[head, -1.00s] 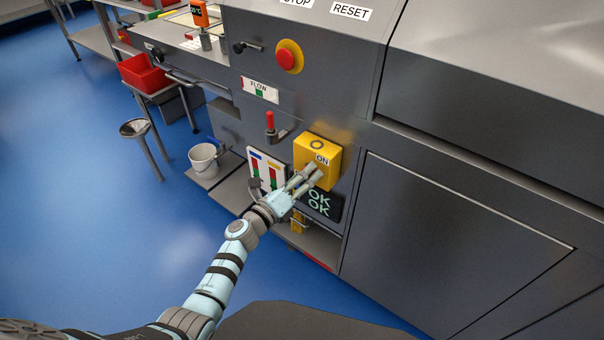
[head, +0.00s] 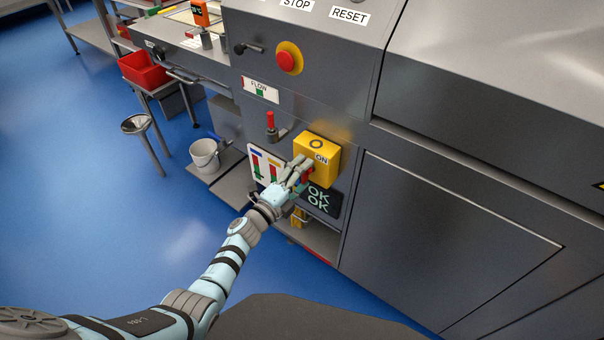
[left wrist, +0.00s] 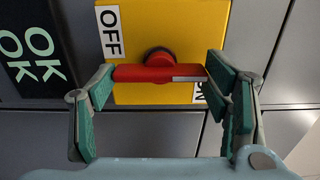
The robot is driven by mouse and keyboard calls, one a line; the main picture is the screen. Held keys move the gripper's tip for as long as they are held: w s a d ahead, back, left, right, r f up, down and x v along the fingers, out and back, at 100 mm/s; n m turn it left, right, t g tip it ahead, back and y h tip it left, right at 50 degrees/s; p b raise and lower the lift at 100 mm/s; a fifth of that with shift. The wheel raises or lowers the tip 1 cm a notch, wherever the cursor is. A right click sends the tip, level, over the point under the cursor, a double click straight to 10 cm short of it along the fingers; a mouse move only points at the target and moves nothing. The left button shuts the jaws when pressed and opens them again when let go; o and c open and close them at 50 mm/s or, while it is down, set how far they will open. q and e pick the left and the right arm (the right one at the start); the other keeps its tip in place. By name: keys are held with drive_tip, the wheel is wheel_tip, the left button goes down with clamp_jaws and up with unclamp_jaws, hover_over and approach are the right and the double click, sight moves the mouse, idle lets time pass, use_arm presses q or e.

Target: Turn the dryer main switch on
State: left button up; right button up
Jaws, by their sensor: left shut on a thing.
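The dryer main switch is a yellow box (head: 325,150) low on the grey machine front, with an ON label facing me. Its red handle (left wrist: 160,73) shows clearly in the left wrist view, and a bit of red shows between my fingers in the head view. My left gripper (head: 302,172) is shut on the handle, one finger at each end. In the left wrist view, a pale mark sits on the handle's right end, close to the partly covered ON label (left wrist: 200,92). The OFF label (left wrist: 110,30) is at upper left. My right gripper is not in view.
A black OK panel (head: 320,200) is just below the switch. A red-handled lever (head: 271,125) and a red emergency button (head: 289,58) are above left. A white bucket (head: 205,156) stands at left. The blue floor at left is open.

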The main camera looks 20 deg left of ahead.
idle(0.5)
use_arm(q)
drive_tip(key=o, duration=1.2)
drive_tip(key=shift+c, duration=0.2)
drive_tip(key=v, duration=1.2)
drive_tip(key=shift+f, duration=0.1)
